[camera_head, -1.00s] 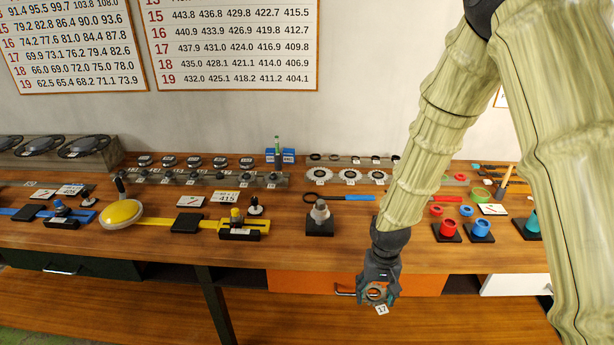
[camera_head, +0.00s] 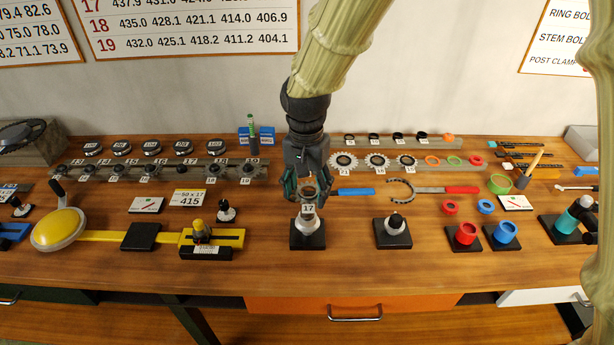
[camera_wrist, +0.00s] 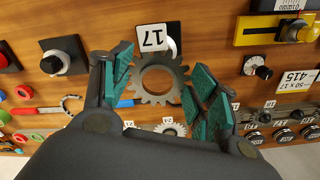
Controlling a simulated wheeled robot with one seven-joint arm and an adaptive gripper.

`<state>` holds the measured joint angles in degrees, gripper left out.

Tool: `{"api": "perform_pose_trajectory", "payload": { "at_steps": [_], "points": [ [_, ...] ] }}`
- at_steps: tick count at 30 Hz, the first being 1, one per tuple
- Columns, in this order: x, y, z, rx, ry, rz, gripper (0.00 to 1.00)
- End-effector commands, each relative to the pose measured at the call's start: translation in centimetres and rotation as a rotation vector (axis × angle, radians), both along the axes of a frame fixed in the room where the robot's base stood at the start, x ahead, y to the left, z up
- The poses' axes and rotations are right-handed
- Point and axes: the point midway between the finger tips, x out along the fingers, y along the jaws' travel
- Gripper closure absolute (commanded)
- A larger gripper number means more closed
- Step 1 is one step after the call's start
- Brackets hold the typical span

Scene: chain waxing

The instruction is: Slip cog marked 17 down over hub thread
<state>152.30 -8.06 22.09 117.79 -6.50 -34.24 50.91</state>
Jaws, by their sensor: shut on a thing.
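The cog marked 17 (camera_head: 308,201) is a grey toothed ring with a white 17 tag (camera_wrist: 152,38). My gripper (camera_head: 307,190) is shut on it, with teal finger pads (camera_wrist: 160,80) on either side of the teeth in the wrist view. In the head view the cog appears just above a silver hub (camera_head: 307,226) on a black square base (camera_head: 307,243). The tag and gripper hide the hub's top, so I cannot tell whether the cog touches the thread. In the wrist view the cog and tag cover most of the hub.
A second hub with a dark top (camera_head: 396,224) stands on its own base to the right. A yellow tool (camera_head: 205,240) lies left. A blue-handled chain tool (camera_head: 355,191) and several labelled cogs (camera_head: 376,160) lie behind. Red (camera_head: 466,234) and blue (camera_head: 505,233) cups stand right.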

Motion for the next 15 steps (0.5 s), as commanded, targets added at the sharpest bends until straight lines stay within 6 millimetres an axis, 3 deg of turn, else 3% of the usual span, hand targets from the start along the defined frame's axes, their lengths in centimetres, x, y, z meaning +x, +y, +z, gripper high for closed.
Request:
{"api": "perform_pose_trajectory", "payload": {
  "at_steps": [15],
  "points": [
    [0.0,0.0,-2.2,0.000,0.000,0.001,0.64]
  ]
}}
